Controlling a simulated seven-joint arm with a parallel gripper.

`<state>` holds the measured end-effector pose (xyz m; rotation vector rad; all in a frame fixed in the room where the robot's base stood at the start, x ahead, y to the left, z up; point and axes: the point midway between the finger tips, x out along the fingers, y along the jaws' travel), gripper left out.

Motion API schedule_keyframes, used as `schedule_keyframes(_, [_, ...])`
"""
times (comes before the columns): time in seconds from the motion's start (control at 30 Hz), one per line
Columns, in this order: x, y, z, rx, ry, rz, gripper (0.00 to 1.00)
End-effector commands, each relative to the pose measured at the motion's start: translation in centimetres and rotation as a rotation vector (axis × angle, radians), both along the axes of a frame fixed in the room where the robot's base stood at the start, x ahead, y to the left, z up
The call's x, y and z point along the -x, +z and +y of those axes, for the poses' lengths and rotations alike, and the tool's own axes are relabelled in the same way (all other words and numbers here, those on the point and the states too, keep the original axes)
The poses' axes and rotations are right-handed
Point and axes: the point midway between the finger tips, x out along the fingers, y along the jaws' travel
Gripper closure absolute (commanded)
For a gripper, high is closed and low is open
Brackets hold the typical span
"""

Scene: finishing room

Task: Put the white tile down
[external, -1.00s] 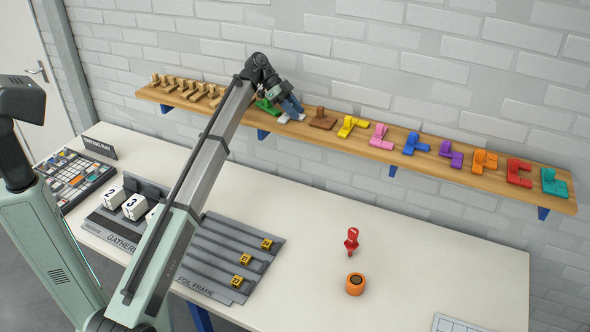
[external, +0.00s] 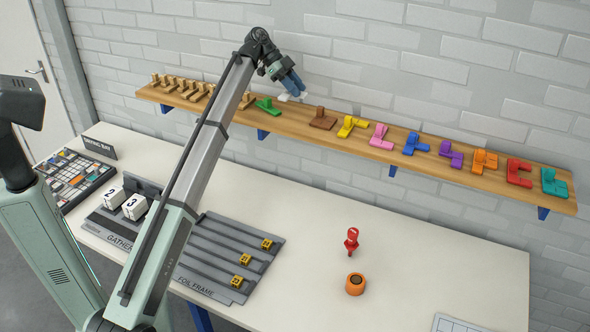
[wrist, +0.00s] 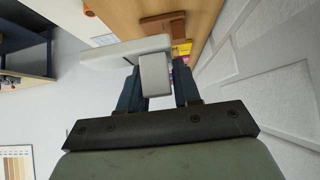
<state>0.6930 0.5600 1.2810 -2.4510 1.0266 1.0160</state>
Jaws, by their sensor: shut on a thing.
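My gripper (external: 291,90) is above the wooden shelf, between the green and brown tiles. It is shut on the white tile (external: 284,98), holding it raised off the shelf. In the wrist view the two dark fingers (wrist: 157,88) are on either side of the tile's block-shaped grip, and the flat white plate (wrist: 112,53) extends to the left beyond it. Part of the tile is hidden behind the fingers in the external view.
The shelf (external: 455,178) holds a green tile (external: 267,105), a brown tile (external: 322,120), and several other coloured tiles to the right. Wooden pieces stand at its left end. The brick wall is close behind. The table (external: 300,205) below has a red-handled tool (external: 351,242) and an orange cylinder (external: 355,284).

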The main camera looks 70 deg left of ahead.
Motion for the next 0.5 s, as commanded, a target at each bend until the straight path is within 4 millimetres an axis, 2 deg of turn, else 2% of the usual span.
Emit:
schedule_keyframes(0.07, [-0.6, 0.2, -1.5, 0.000, -0.019, -0.001, 1.00])
schedule_keyframes(0.17, [-1.5, -0.6, -4.3, 0.001, -0.054, 0.000, 1.00])
schedule_keyframes(0.5, [-4.9, -5.0, -17.9, 0.001, -0.221, -0.001, 1.00])
